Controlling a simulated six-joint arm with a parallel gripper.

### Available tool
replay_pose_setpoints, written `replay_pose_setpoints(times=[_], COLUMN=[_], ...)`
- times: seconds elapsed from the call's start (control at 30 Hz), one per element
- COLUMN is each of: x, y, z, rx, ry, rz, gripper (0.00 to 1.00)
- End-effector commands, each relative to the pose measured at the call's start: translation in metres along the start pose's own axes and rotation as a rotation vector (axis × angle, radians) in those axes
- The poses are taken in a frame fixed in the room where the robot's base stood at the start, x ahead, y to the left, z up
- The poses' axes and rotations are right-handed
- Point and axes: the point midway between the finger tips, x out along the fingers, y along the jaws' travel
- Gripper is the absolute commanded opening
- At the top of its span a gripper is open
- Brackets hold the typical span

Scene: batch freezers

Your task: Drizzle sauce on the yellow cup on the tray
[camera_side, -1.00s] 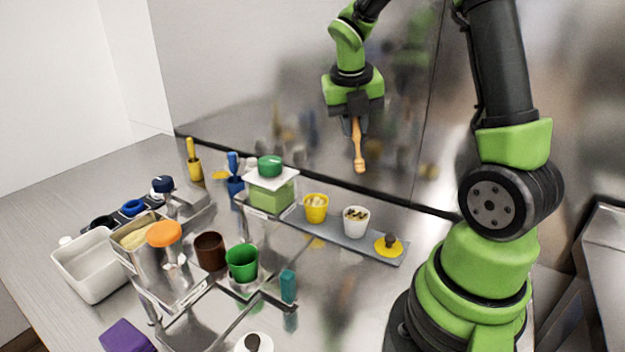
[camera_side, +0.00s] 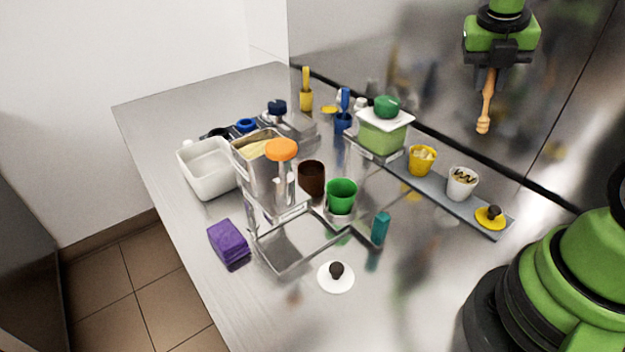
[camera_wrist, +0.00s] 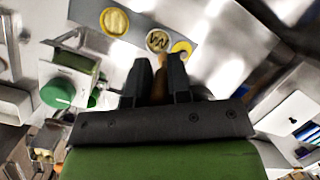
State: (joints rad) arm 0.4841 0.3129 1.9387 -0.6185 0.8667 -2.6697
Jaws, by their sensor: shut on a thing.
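The yellow cup (camera_side: 422,160) stands upright on the grey tray (camera_side: 467,211), with pale contents. It also shows in the wrist view (camera_wrist: 115,22). Right of it stands a white cup (camera_side: 462,183) with dark zigzag sauce on its contents, seen in the wrist view too (camera_wrist: 158,40). My gripper (camera_side: 489,68) is shut on a wooden dipper (camera_side: 486,103), which hangs almost upright above and behind the tray, apart from both cups. In the wrist view the dipper shows between the fingers (camera_wrist: 160,75). Whether sauce is on the dipper cannot be told.
A yellow disc with a dark knob (camera_side: 490,217) lies at the tray's right end. A green container (camera_side: 383,134) stands at its left end. A brown cup (camera_side: 311,178) and green cup (camera_side: 342,194) stand in front. A steel wall is behind.

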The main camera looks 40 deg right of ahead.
Motion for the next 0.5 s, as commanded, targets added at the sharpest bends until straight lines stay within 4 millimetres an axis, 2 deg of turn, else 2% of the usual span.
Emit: replay_pose_setpoints(times=[0.33, 0.5], x=[0.000, 0.001], y=[0.001, 0.012], z=[-0.001, -0.007], rx=[0.014, 0.153], ry=[0.002, 0.020], rz=[-0.004, -0.038], gripper=[0.00, 0.00])
